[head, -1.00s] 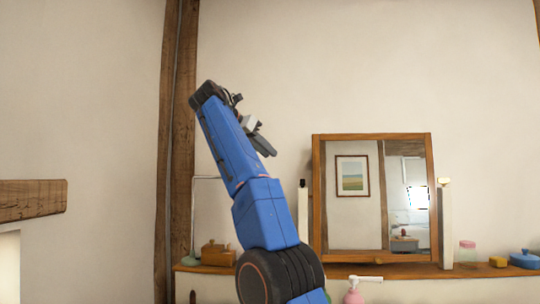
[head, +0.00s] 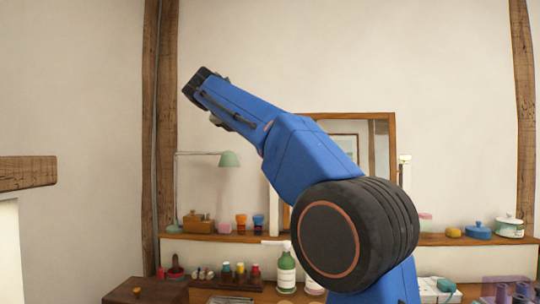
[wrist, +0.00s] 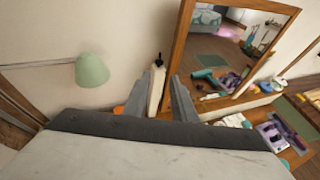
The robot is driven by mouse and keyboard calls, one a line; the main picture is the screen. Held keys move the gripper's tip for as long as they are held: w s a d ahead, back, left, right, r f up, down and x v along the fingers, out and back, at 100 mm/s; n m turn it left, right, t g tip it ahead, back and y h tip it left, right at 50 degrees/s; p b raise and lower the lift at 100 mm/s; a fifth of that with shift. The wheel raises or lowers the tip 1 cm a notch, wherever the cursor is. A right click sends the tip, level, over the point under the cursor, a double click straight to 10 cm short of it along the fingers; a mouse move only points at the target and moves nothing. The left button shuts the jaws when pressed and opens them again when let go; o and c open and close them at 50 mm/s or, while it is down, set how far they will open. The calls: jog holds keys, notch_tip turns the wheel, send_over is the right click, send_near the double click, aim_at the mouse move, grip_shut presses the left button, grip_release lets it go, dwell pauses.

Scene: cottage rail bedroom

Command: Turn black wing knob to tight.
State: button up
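The black wing knob (wrist: 159,57) shows small in the wrist view, at the top of a pale post (wrist: 157,88) left of the wood-framed mirror (wrist: 183,42). Its wings and any tight mark are too small to read. My gripper (wrist: 161,75) is open and empty, with its two grey fingers apart. In the wrist view the post and knob appear between and beyond the fingertips, with no contact visible. In the head view my arm hides the knob, and the mirror (head: 378,150) is partly covered by it.
A green lamp (wrist: 91,69) stands left of the post. The shelf (head: 215,237) holds cups, a wooden box (head: 199,224) and jars. Below it, a green bottle (head: 286,272) and several small bottles stand on the table. The wall above is clear.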

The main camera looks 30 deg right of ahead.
jog(key=x, duration=1.7)
jog(key=shift+d+f, duration=0.15)
grip_shut()
